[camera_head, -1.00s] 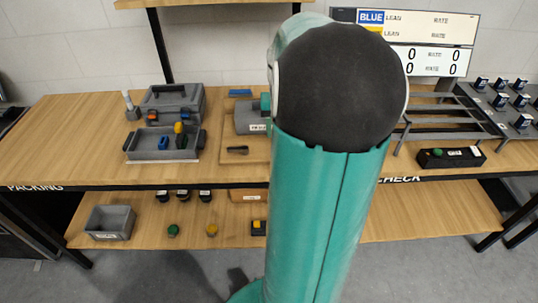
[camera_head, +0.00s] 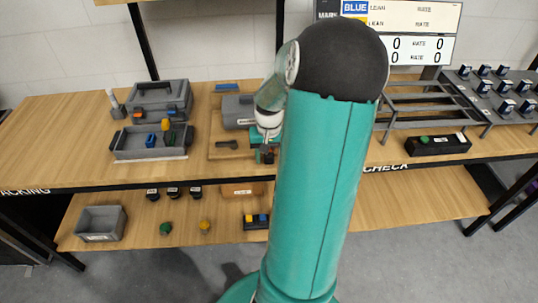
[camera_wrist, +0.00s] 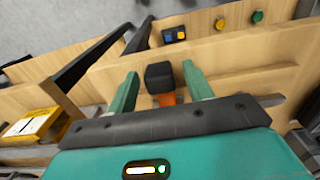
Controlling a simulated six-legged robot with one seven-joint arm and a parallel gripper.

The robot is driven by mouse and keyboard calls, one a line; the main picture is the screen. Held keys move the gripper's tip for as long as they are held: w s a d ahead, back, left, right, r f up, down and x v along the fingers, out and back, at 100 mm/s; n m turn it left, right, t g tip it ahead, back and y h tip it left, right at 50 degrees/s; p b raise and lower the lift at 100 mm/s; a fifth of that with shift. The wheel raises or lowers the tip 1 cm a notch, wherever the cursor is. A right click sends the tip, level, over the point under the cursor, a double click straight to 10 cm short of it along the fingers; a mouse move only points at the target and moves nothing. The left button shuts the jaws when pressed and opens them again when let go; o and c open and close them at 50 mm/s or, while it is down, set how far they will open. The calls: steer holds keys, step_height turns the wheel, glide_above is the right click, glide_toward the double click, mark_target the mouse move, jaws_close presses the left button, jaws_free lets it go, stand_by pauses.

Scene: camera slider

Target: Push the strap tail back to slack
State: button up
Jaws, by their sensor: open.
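My gripper (camera_wrist: 160,70) has its two green fingers apart, on either side of a black block with an orange part under it (camera_wrist: 159,76) in the wrist view. I cannot tell whether the fingers touch it, or whether it is the strap tail. In the head view my gripper (camera_head: 267,153) is small and partly hidden at the right side of a wooden board (camera_head: 220,156). A grey device (camera_head: 236,108) stands on this board, with a small dark piece (camera_head: 227,145) in front of it. No strap can be made out clearly.
A grey tray (camera_head: 126,148) and a grey case (camera_head: 160,98) stand left of the board. A dark box with a green button (camera_head: 438,145) and a metal rack (camera_head: 425,105) are at the right. A lower shelf holds a grey bin (camera_head: 101,223) and small parts.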

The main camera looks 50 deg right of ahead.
steer(key=shift+c, duration=0.2)
jaws_close()
steer(key=shift+w+d, duration=1.05)
steer(key=shift+d, duration=0.1)
steer(key=shift+w+d+r, duration=0.1)
steer(key=shift+d, duration=0.1)
